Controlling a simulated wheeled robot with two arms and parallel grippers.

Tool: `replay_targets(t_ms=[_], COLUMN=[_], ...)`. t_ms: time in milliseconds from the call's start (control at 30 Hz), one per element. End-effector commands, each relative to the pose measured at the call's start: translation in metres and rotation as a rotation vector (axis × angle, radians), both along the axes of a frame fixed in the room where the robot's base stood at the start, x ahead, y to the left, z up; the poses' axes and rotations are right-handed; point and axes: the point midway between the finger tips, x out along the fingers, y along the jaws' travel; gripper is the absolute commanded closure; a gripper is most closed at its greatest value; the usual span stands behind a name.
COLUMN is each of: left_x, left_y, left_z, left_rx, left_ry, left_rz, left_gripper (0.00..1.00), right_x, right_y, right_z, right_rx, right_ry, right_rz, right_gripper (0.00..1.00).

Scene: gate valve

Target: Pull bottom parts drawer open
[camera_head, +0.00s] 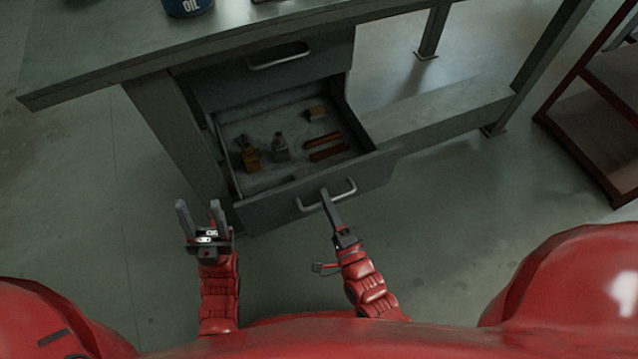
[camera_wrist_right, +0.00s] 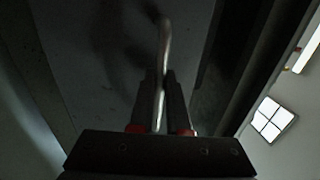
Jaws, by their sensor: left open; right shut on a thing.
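The bottom parts drawer (camera_head: 250,217) is grey and stands well out from the cabinet under the workbench, with its inside showing. My right gripper (camera_head: 326,196) is shut on the drawer's metal bar handle (camera_head: 348,191), near the middle of the bar. In the right wrist view the handle (camera_wrist_right: 165,40) runs down between the two fingers (camera_wrist_right: 163,100). My left gripper (camera_head: 198,209) is open and empty, beside the drawer's left front corner and apart from it.
In the drawer lie a yellowish fitting (camera_head: 250,158), a grey fitting (camera_head: 280,148), a tan block (camera_head: 316,114) and reddish bars (camera_head: 326,148). A closed upper drawer (camera_head: 235,85) sits above. A blue oil can (camera_head: 188,6) stands on the workbench (camera_head: 110,65). A red-framed shelf (camera_head: 590,140) is at right.

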Motion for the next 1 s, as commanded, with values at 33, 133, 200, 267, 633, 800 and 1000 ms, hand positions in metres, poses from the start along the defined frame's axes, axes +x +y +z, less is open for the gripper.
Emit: replay_targets(t_ms=[33,133,200,267,633,800,1000], left_x=[0.000,0.000,0.000,0.000,0.000,0.000,0.000], left_y=[0.000,0.000,0.000,0.000,0.000,0.000,0.000], left_z=[0.000,0.000,0.000,0.000,0.000,0.000,0.000], left_rx=[0.000,0.000,0.000,0.000,0.000,0.000,0.000], left_ry=[0.000,0.000,0.000,0.000,0.000,0.000,0.000], left_rz=[0.000,0.000,0.000,0.000,0.000,0.000,0.000], left_gripper=[0.50,0.50,0.50,0.50,0.50,0.50,0.50], right_x=[-0.007,-0.017,-0.022,-0.026,-0.033,-0.033,-0.033], right_y=[-0.002,-0.005,-0.007,-0.008,-0.011,-0.010,-0.010], right_z=[-0.001,-0.001,-0.001,-0.001,-0.001,-0.001,-0.001], right_rx=[-0.002,-0.001,0.000,0.000,-0.001,-0.001,0.000], right_ry=[0.002,0.001,0.001,0.001,0.002,0.002,0.001], right_rz=[0.002,0.002,0.001,0.001,0.001,0.001,0.001], right_gripper=[1.00,1.00,1.00,1.00,1.00,1.00,0.73])
